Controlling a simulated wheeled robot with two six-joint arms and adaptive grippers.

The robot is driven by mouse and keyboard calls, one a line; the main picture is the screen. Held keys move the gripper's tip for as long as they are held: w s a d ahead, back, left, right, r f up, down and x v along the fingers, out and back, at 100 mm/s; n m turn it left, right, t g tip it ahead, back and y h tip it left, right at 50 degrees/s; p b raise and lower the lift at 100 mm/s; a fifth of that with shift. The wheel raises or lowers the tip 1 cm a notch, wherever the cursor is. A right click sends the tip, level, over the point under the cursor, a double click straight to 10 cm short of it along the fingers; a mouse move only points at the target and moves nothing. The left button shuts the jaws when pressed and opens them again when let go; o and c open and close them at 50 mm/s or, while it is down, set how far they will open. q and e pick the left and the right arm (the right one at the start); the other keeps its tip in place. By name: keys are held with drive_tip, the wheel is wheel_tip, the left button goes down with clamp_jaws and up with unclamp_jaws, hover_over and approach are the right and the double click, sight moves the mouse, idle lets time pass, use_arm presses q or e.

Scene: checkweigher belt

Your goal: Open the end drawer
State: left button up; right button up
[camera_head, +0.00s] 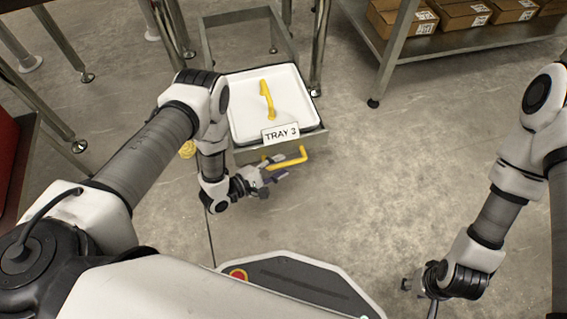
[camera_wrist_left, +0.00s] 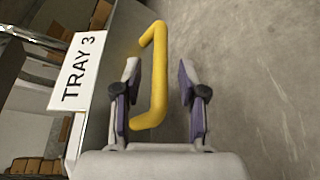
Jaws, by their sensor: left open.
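The drawer labelled TRAY 3 (camera_head: 238,157) is below the middle of the frame stand in the head view, with a white tray inside visible from above. Its label (camera_wrist_left: 78,72) shows at left in the left wrist view. A yellow bar handle (camera_head: 291,160) sticks out from its front. In the left wrist view the handle (camera_wrist_left: 158,75) lies between the two fingers of my left gripper (camera_wrist_left: 160,98), with gaps to both sides. My left gripper (camera_head: 272,175) is open and is at the handle. My right gripper (camera_head: 416,287) is low at the right, its jaws too small to judge.
A yellow piece (camera_head: 267,100) lies in the white tray (camera_head: 238,118). A metal shelf (camera_head: 450,42) with cardboard boxes (camera_head: 462,15) stands at the upper right. Metal legs (camera_head: 165,30) rise around the drawer. The floor to the right of the drawer is clear.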

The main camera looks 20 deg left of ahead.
use_arm(q)
drive_tip(key=v, duration=0.9)
drive_tip(key=shift+s+a, duration=0.15)
drive_tip(key=shift+s, duration=0.2)
